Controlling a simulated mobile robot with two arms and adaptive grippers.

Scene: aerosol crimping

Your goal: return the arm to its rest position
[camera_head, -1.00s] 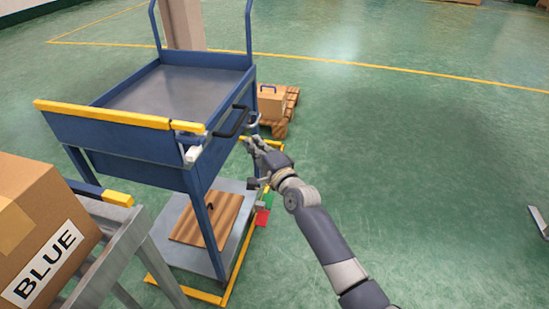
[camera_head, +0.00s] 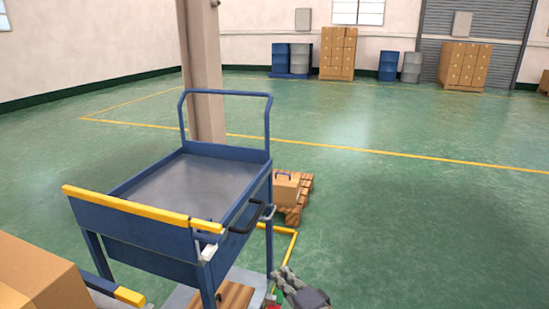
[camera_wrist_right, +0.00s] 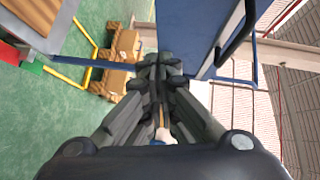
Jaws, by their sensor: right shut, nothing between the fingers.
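My right gripper (camera_head: 283,279) shows at the bottom of the head view, beside the right side of the blue cart and low, near its lower shelf. In the wrist view its fingers (camera_wrist_right: 160,75) are together, with nothing seen held between them. Most of the right arm is below the head view's edge. My left gripper is not in view. The blue cart (camera_head: 150,244) has an empty grey top tray (camera_head: 195,185) and a black side handle (camera_head: 247,217). The handle also shows in the wrist view (camera_wrist_right: 236,38).
A cardboard box (camera_head: 284,190) sits on a small wooden pallet (camera_head: 293,214) behind the cart. A large carton (camera_head: 35,270) is at the lower left. A pillar (camera_head: 203,75) rises behind the cart. The green floor to the right is open.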

